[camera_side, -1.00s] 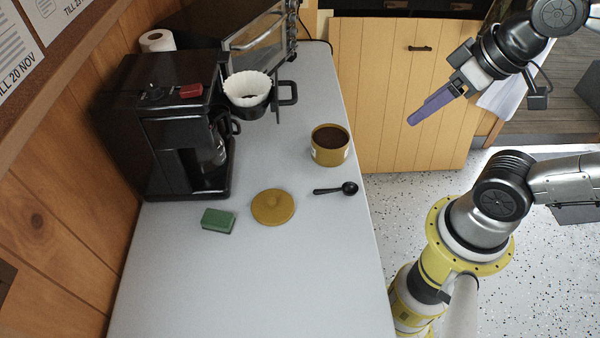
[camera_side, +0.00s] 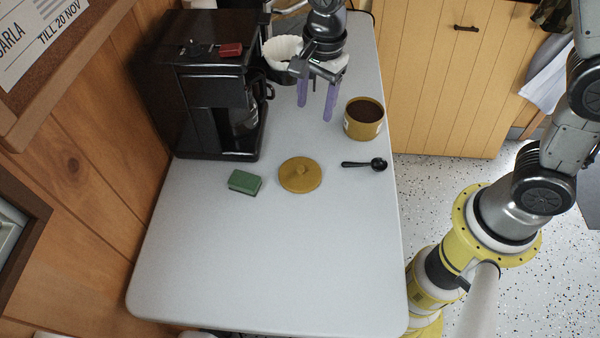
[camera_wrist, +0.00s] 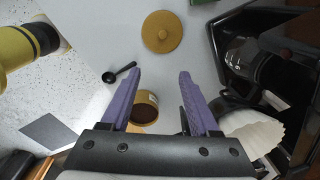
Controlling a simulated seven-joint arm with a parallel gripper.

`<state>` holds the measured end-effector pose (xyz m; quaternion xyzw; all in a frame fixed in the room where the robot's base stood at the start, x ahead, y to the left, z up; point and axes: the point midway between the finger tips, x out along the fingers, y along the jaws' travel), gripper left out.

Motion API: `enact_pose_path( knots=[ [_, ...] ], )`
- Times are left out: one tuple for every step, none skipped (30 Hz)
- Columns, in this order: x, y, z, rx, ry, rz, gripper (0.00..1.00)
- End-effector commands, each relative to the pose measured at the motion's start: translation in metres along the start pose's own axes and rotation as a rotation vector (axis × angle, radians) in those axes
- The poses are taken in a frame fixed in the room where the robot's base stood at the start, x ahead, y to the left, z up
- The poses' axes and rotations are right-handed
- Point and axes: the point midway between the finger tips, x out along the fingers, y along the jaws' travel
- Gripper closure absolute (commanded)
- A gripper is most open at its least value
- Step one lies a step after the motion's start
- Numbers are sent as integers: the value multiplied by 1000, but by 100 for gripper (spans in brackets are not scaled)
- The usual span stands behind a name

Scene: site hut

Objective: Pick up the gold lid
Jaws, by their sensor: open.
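A gold tin (camera_side: 363,121) of dark grounds stands right of my gripper. A black scoop (camera_side: 366,164) lies right of the lid, a green sponge (camera_side: 244,182) left. A black coffee machine (camera_side: 205,90) and a white paper filter (camera_side: 281,50) are behind. The table's front (camera_side: 270,270) is clear.

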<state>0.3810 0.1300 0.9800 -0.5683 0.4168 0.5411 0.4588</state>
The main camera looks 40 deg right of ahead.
Motion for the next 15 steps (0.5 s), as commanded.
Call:
enact_pose_path(
  knots=[
    [17, -7, 8, 56, 2, 26, 38],
    [24, -10, 12, 91, 4, 35, 38],
    [33, -14, 16, 131, 7, 47, 38],
    [39, -16, 19, 156, 9, 54, 38],
    [43, -17, 21, 178, 10, 59, 38],
    [48, -19, 23, 201, 12, 64, 38],
    [51, -20, 24, 215, 14, 67, 38],
    [54, -20, 25, 223, 14, 69, 38],
    [57, -20, 26, 231, 15, 72, 38],
    [61, -20, 26, 235, 16, 73, 38],
    [65, -20, 26, 236, 16, 74, 38],
    [71, -19, 26, 237, 17, 75, 38],
    [76, -18, 25, 236, 17, 76, 38],
    [81, -18, 25, 236, 16, 75, 38],
    [89, -17, 25, 236, 16, 75, 38]
  ],
)
